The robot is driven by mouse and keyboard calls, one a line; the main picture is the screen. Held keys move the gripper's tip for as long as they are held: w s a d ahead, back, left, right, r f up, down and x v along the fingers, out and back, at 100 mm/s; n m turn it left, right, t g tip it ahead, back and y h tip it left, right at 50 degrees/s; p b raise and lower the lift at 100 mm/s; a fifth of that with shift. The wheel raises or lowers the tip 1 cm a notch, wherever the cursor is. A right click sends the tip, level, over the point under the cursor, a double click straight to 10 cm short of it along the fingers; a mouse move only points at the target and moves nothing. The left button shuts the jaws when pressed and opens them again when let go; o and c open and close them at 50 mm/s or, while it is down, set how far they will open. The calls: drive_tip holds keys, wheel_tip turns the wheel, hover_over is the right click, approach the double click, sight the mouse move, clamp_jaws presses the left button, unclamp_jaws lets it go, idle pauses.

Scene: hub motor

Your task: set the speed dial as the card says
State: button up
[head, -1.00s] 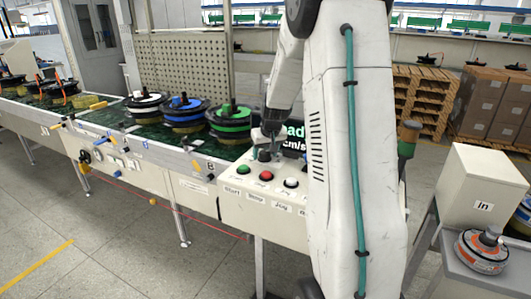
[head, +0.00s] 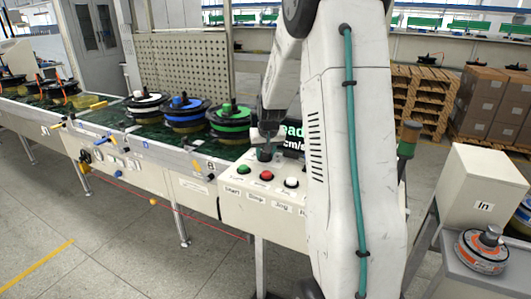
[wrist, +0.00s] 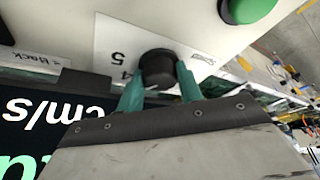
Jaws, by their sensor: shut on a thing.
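The speed dial is a black round knob (wrist: 158,68) on a white plate with printed numbers. A 5 and a 4 can be read beside it in the wrist view. My gripper (wrist: 160,84) has its two green fingers on either side of the knob and is shut on it. In the head view my gripper (head: 265,149) is down at the back of the control box (head: 235,198), above the buttons. The knob's pointer cannot be made out. The card with the setting cannot be identified in these views.
Green (head: 244,169), red (head: 267,175) and white (head: 291,183) buttons sit just in front of my gripper. A dark display (head: 293,136) reading cm/s is behind, partly hidden by my arm. Hub motors (head: 230,119) stand on the conveyor to the left.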

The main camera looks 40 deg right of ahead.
drive_tip(key=o, duration=1)
drive_tip(key=v, duration=0.8)
